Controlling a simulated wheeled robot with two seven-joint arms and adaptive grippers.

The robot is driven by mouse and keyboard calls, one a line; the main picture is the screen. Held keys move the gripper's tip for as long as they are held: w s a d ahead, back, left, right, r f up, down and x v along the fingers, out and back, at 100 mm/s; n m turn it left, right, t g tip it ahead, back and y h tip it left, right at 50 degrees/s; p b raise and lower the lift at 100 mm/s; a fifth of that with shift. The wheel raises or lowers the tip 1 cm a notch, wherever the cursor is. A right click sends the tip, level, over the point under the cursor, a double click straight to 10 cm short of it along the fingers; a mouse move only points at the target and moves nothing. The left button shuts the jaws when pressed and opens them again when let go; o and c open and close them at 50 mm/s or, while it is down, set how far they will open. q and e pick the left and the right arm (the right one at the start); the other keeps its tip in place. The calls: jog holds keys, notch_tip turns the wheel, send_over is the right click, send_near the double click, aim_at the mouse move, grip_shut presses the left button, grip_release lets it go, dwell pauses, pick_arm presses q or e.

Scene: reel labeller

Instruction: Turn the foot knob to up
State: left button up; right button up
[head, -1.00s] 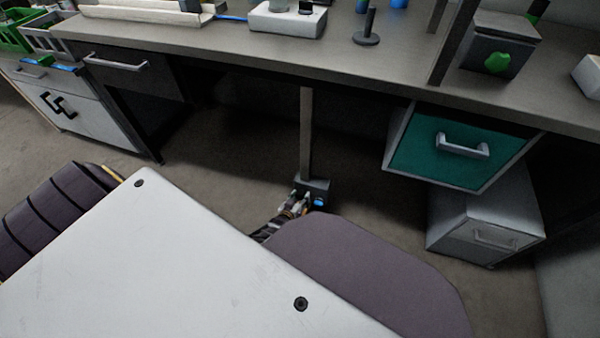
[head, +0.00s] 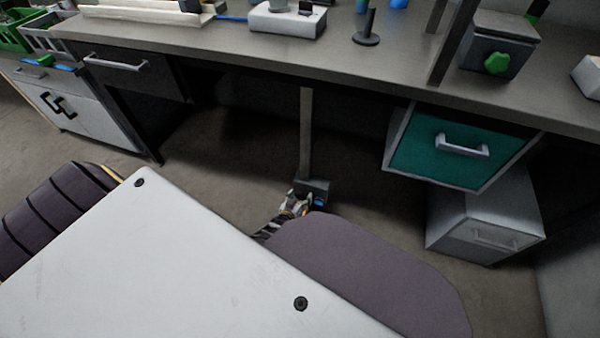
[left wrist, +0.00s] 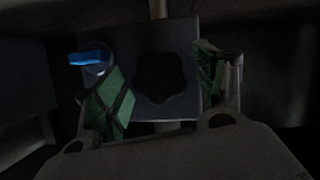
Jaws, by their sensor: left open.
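The foot box (head: 316,186) stands low under the bench at the bottom of a post. In the left wrist view its face (left wrist: 190,105) carries a dark, lobed foot knob (left wrist: 162,79). A blue lever-like part (left wrist: 88,59) sticks out beside the knob on the left; it also shows in the head view (head: 319,201). My left gripper (head: 295,201) is at the front of the box. Its green-padded fingers are open, one on each side of the knob, with gaps visible. The knob is hidden in the head view. My right gripper is not in view.
The bench top (head: 220,48) runs overhead. A teal drawer (head: 430,150) and a grey cabinet (head: 480,222) stand to the right, a white cabinet (head: 85,110) to the left. The post (head: 305,130) rises behind the box. Floor around the box is clear.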

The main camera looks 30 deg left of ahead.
pick_arm(q)
jog(key=shift+s, duration=0.15)
jog(key=shift+s+d+r, duration=0.15)
jog(key=shift+s+r, duration=0.1)
jog(key=shift+s, duration=0.4)
jog(key=v, duration=1)
dwell(0.7)
jog(key=shift+s+r, duration=0.1)
jog(key=shift+s, duration=0.05)
dwell(0.5)
